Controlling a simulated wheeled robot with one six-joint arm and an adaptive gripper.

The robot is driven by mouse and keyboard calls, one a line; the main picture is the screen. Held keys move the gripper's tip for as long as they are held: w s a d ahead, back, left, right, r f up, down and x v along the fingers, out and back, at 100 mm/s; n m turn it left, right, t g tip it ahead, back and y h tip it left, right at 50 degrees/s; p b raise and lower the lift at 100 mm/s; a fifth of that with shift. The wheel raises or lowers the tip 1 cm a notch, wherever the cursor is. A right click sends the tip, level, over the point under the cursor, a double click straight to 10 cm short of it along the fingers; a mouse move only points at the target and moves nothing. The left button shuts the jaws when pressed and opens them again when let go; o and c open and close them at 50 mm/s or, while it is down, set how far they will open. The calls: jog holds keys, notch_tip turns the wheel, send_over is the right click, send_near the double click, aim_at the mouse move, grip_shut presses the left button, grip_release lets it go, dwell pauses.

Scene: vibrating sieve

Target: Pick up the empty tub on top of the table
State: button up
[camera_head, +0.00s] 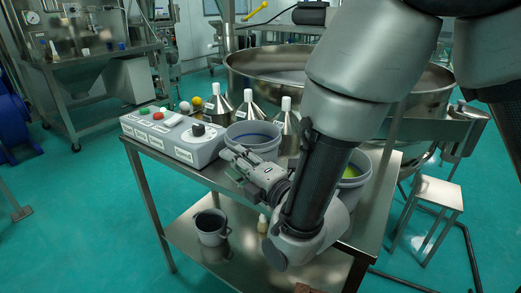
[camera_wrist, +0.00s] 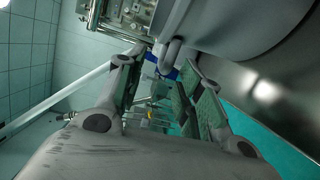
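A grey tub (camera_head: 270,150) with a blue band inside its rim stands on the metal table (camera_head: 213,178); its bottom is hidden, so I cannot tell whether it is empty. A second grey tub (camera_head: 369,163) with yellow-green contents stands to the right, partly behind my arm. My gripper (camera_head: 232,158) is at the near left side of the blue-banded tub. In the wrist view my gripper (camera_wrist: 163,68) has its fingers apart with nothing held between them. A large grey curved surface there, probably a tub, lies just beyond the fingertips; contact cannot be told.
A control box (camera_head: 175,138) with buttons stands left on the table. Several metal flasks, such as one (camera_head: 250,106), stand behind the tub. A bucket (camera_head: 211,230) and a small bottle (camera_head: 263,223) are on the lower shelf. A large round sieve (camera_head: 245,75) stands behind.

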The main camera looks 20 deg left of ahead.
aim_at(221, 152)
jog(key=x, duration=0.7)
jog(key=shift+f, duration=0.2)
jog(key=shift+s, duration=0.1)
jog(key=shift+c, duration=0.2)
